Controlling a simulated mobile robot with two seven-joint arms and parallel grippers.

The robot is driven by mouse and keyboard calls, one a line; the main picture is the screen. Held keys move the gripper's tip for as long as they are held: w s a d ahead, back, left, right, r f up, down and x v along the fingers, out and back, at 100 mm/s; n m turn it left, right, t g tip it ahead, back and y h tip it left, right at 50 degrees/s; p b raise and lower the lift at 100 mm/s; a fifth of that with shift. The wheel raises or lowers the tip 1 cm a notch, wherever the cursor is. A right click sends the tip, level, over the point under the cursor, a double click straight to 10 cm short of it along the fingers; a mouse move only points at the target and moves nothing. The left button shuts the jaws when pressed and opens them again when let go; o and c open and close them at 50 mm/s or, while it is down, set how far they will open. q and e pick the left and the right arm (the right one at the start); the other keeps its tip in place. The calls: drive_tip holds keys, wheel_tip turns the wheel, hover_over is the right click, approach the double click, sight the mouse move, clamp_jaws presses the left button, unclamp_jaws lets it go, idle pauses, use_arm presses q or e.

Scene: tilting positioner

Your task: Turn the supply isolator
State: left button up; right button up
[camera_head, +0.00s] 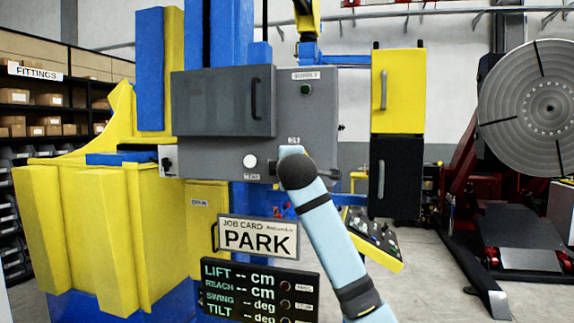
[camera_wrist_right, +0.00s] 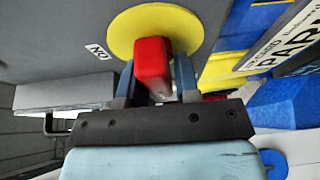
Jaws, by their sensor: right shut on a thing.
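The supply isolator has a red handle (camera_wrist_right: 152,60) on a round yellow plate (camera_wrist_right: 190,22), seen in the right wrist view on a grey panel face. A small label (camera_wrist_right: 97,50) lies beside the plate. My right gripper (camera_wrist_right: 154,72) has one finger on each side of the red handle and is shut on it. The handle points along the gripper, toward the wrist camera. In the head view my right gripper (camera_head: 292,154) is at the lower right of the grey control cabinet (camera_head: 322,120) and hides the isolator. My left gripper is not in view.
Below hang a PARK job card (camera_head: 258,238) and a black display (camera_head: 260,290) showing dashes. A yellow-edged console (camera_head: 372,238) stands right of my arm.

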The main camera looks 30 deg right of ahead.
drive_tip(key=o, duration=0.8)
drive_tip(key=shift+d, duration=0.1)
drive_tip(key=shift+c, duration=0.2)
use_arm(q)
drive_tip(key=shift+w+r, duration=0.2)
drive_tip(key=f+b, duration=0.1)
drive_tip(key=b, duration=0.1)
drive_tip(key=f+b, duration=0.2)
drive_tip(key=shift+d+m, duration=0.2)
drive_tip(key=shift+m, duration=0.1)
use_arm(e)
drive_tip(key=v, duration=1.3)
drive_tip(key=shift+s, duration=0.35)
